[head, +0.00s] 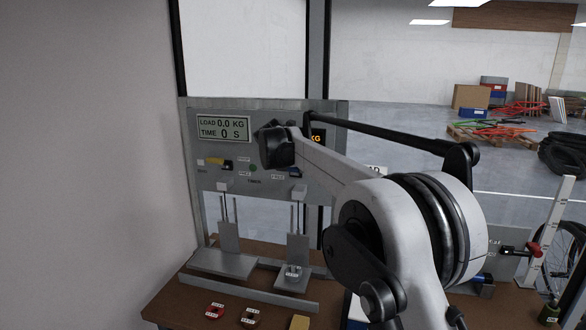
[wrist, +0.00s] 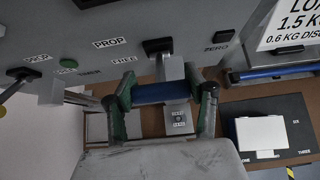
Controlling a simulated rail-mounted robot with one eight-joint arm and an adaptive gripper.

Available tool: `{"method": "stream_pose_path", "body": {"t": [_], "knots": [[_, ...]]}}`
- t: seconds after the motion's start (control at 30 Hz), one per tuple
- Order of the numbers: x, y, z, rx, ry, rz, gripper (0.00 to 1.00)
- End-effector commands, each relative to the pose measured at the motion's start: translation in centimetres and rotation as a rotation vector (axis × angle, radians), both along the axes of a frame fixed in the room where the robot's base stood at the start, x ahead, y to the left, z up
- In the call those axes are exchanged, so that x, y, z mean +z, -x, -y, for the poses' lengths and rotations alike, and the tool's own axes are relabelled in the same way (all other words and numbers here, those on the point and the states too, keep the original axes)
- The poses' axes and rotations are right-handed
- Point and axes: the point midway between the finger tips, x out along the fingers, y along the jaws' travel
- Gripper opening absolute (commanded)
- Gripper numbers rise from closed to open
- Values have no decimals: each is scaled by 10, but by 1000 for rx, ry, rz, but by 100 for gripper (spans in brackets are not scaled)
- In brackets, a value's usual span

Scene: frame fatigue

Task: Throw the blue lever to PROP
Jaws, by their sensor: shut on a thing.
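The blue lever's handle (wrist: 153,94) lies between the green-sided fingers of my gripper (wrist: 164,92) in the wrist view, and the gripper is shut on it. The lever's black mount (wrist: 158,46) is on the grey panel just above. The PROP label (wrist: 109,43) and the FREE label (wrist: 123,60) are on the panel left of the mount. In the head view a bit of the blue lever (head: 295,172) shows under my wrist, and my fingers cannot be made out there.
The panel's display (head: 222,129) reads load 0.0 KG and time 0 S. A green button (head: 253,168) and a yellow-handled lever (head: 215,163) are to the left.

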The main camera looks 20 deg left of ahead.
Motion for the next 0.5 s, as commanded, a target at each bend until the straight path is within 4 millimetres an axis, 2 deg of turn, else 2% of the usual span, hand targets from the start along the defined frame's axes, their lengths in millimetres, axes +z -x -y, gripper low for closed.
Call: {"method": "stream_pose_path", "body": {"t": [0.2,0.23,0.37,0.5], "knots": [[2,-1,0,2,-1,5,1],[2,-1,0,2,-1,5,51],[1,-1,0,1,-1,4,69],[1,-1,0,1,-1,3,70]]}}
